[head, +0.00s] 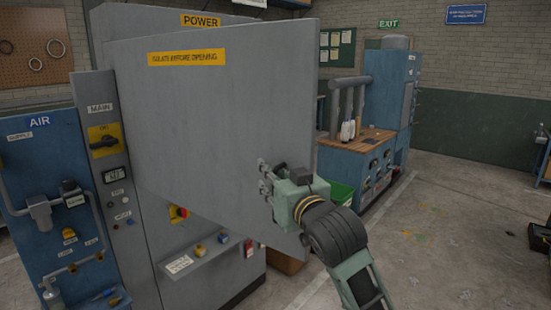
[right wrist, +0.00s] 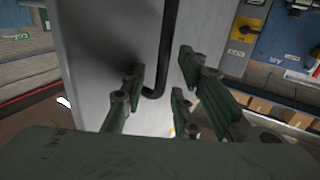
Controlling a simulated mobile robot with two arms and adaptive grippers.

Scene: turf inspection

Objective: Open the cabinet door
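The grey cabinet door (head: 220,110), with a yellow "ISOLATE BEFORE OPENING" label, stands swung out at an angle from the cabinet under the "POWER" sign (head: 200,20). The inside of the cabinet is hidden behind it. My right gripper (head: 268,180) is at the door's lower right part. In the right wrist view, a black bar handle (right wrist: 168,50) runs down a grey panel and bends at its lower end. My right gripper's fingers (right wrist: 162,80) stand apart on either side of the handle, with gaps showing. My left gripper is not in view.
A blue air panel (head: 45,160) stands to the left. A blue workbench (head: 350,165) and a green bin (head: 342,193) are behind my right arm.

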